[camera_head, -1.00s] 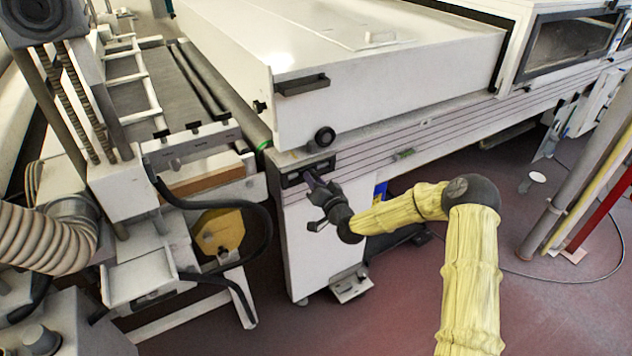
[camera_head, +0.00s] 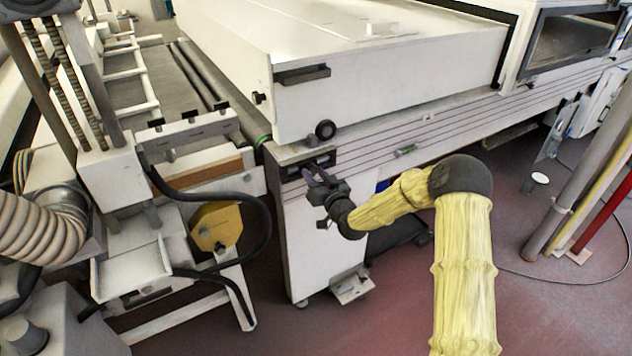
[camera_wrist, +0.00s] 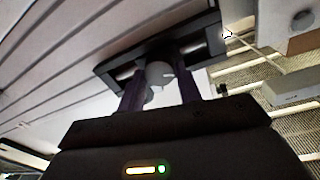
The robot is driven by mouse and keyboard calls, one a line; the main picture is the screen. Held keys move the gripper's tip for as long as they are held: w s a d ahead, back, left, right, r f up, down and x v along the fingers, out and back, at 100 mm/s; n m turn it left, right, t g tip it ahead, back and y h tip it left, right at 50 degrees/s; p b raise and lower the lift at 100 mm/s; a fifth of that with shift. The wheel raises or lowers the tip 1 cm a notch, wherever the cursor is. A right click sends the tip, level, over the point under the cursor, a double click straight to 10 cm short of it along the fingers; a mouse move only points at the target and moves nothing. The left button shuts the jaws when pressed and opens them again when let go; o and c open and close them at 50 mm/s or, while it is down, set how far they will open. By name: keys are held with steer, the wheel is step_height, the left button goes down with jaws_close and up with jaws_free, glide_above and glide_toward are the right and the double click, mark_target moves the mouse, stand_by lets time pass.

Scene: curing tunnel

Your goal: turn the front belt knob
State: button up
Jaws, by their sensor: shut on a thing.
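The belt knob (camera_wrist: 158,72) is a pale rounded knob on a dark panel, seen in the wrist view between my two fingers. The dark control panel (camera_head: 291,177) is set in the front end of the white machine's lower frame. My gripper (camera_head: 314,172) is at this panel, and its fingers also show in the wrist view (camera_wrist: 160,82), one on each side of the knob. It is shut on the knob. In the head view the knob is hidden by my gripper, and the angle it is turned to cannot be read.
A black round handwheel (camera_head: 326,130) sits on the white hood above the panel, near a dark handle (camera_head: 302,74). A black hose (camera_head: 268,222) loops to the left beside a yellow part (camera_head: 215,226). Poles (camera_head: 572,195) stand at right. Red floor is open between.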

steer(key=shift+f+n+b, duration=0.2)
steer(key=shift+n+b, duration=0.85)
steer(key=shift+n, duration=0.25)
steer(key=shift+d, duration=0.1)
steer(key=o, duration=1)
steer(key=shift+r, duration=0.1)
steer(key=v, duration=1.7)
steer(key=shift+s+d+b, duration=0.1)
steer(key=shift+s+b, duration=0.1)
steer(key=shift+b, duration=0.15)
